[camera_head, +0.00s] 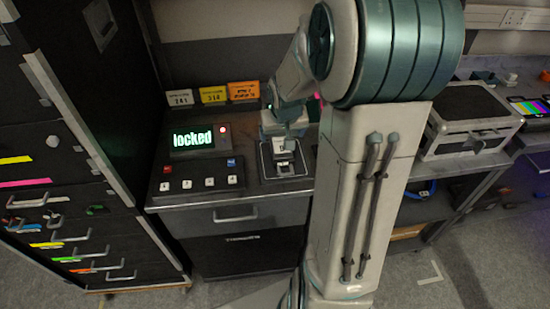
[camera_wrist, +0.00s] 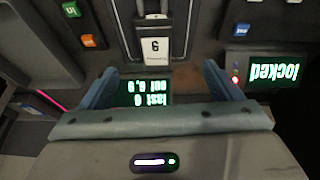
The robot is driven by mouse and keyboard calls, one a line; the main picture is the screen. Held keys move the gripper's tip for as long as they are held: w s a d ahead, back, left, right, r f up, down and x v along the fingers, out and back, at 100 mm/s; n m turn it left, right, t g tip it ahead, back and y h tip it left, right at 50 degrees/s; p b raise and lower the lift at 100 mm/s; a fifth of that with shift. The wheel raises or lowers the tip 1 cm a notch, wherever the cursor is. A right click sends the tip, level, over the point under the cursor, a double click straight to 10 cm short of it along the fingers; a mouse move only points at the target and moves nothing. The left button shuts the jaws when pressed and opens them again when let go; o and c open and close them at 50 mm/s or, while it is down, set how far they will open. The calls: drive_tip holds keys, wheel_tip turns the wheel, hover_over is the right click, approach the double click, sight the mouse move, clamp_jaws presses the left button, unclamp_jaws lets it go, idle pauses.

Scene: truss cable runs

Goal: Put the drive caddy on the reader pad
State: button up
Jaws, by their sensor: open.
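The drive caddy (camera_head: 284,167), a small grey block with a pale label, lies on the dark reader pad (camera_head: 267,172) on the console top. In the wrist view the caddy (camera_wrist: 155,52) shows a "6" label and a handle, inside the pale outline of the pad (camera_wrist: 122,32). My gripper (camera_head: 285,146) is just above and behind the caddy in the head view. In the wrist view my gripper (camera_wrist: 160,72) has its two fingers wide apart, with nothing held between them. Whether the fingers touch the caddy is not clear.
A green display (camera_head: 193,139) reads "locked", with a red light beside it. Several buttons (camera_head: 196,183) line the console front. Yellow, orange and white tags (camera_head: 213,95) stand behind. A small screen (camera_wrist: 145,92) shows "last 6". A silver case (camera_head: 472,120) stands at right.

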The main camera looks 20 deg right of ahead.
drive_tip(key=s+a+r+n, duration=0.1)
drive_tip(key=s+a+r, duration=0.2)
drive_tip(key=s, duration=0.3)
drive_tip(key=s+a+r+n+y, duration=0.1)
drive_tip(key=s+a+r, duration=0.3)
drive_tip(key=s, duration=0.3)
drive_tip(key=s+a+r, duration=0.3)
drive_tip(key=s+a, duration=0.2)
drive_tip(key=s, duration=0.1)
drive_tip(key=shift+s+a+r+n+g, duration=0.2)
drive_tip(key=shift+s+r+n+g, duration=0.1)
drive_tip(key=shift+s+n, duration=0.1)
drive_tip(key=shift+d, duration=0.15)
